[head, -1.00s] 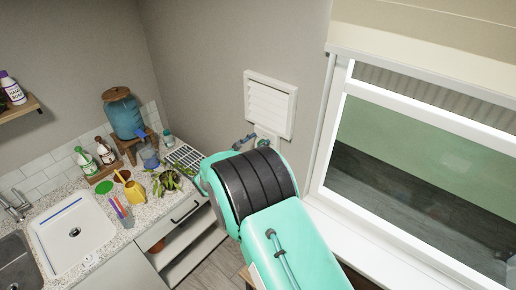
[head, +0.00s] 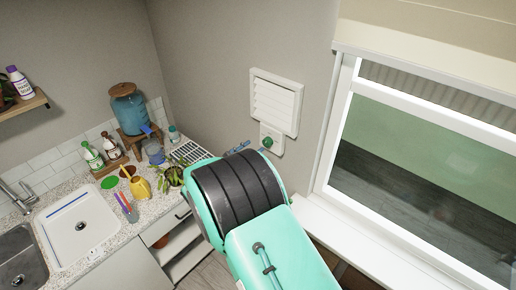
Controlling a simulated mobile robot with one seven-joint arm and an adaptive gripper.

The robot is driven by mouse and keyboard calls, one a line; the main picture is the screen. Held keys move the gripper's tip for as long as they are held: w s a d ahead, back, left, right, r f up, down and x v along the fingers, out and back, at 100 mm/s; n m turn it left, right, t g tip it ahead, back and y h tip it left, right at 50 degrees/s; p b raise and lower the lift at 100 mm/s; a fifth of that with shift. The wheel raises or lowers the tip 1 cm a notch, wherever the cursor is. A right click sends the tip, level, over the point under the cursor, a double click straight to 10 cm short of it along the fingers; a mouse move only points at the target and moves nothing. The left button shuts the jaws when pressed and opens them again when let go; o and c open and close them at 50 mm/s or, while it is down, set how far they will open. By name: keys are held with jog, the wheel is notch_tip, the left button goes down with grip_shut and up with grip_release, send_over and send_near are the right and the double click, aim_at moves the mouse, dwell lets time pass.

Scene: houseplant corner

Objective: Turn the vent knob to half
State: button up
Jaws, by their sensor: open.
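The vent knob (head: 267,142) is a small round green knob on a pale wall plate (head: 277,147), just below the white louvred vent (head: 275,103). The knob's pointer and setting are too small to read. My gripper (head: 249,149) shows only as small blue-grey fingertips past my arm, left of and slightly below the knob in the picture. It is open and appears empty. The right fingertip lies close to the knob in the picture; I cannot tell whether they touch. The rest of my gripper is hidden behind my arm.
A window (head: 425,150) with a white sill is to the right. A counter (head: 155,208) on the left carries a sink, bottles, a yellow watering can (head: 140,188), a plant (head: 172,177) and a blue water dispenser (head: 129,109). The wall around the vent is bare.

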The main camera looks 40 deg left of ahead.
aim_at(265, 144)
jog(key=shift+s+r, duration=0.2)
jog(key=shift+s, duration=2.15)
jog(key=shift+f+b, duration=0.1)
jog(key=shift+b, duration=0.35)
jog(key=m+b, duration=0.2)
jog(key=b, duration=0.2)
jog(key=s+f+m+h+b, duration=0.1)
jog(key=m+b, duration=0.2)
jog(key=b, duration=0.2)
jog(key=m+b, duration=0.3)
jog(key=b, duration=0.1)
jog(key=shift+s+a+f+t, duration=0.2)
jog(key=shift+a+t, duration=0.1)
jog(key=shift+a, duration=0.05)
jog(key=shift+r, duration=0.1)
jog(key=w, duration=0.4)
jog(key=w+b, duration=0.1)
jog(key=w, duration=0.8)
jog(key=shift+w+d, duration=0.3)
jog(key=shift+w, duration=0.1)
